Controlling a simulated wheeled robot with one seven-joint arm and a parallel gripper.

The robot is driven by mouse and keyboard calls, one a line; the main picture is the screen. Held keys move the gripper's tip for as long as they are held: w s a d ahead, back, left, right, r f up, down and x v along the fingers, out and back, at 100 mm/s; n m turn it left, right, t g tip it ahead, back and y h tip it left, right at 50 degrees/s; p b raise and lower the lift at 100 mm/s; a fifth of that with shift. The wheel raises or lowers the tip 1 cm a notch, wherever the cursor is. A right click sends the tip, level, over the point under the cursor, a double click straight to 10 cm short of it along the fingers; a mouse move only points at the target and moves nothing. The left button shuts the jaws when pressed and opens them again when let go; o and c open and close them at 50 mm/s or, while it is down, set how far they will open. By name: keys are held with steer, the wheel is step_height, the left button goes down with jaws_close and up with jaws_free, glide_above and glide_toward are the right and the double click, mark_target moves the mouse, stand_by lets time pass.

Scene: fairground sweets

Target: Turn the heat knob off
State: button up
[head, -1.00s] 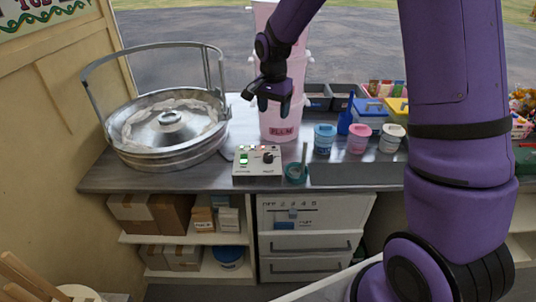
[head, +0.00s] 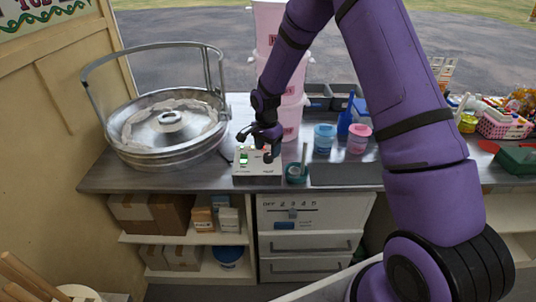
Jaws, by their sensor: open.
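The control box (head: 258,171) is a small white box near the counter's front edge, with a lit green switch (head: 243,158) on its left. In the earlier head view a dark round knob shows on its right part; now my gripper hides the knob. My gripper (head: 260,149) is open and points down right over the box, its fingers at the knob's place. I cannot tell whether the fingers touch the knob or sit above it.
A large metal floss pan (head: 168,130) with a raised hoop stands left of the box. A teal pot (head: 297,173) with a stick stands close on the right. Pink buckets (head: 290,118) are stacked behind my gripper. Blue and pink tubs (head: 325,138) stand further right.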

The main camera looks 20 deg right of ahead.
steer(key=shift+f, duration=1.45)
steer(key=c, duration=0.9)
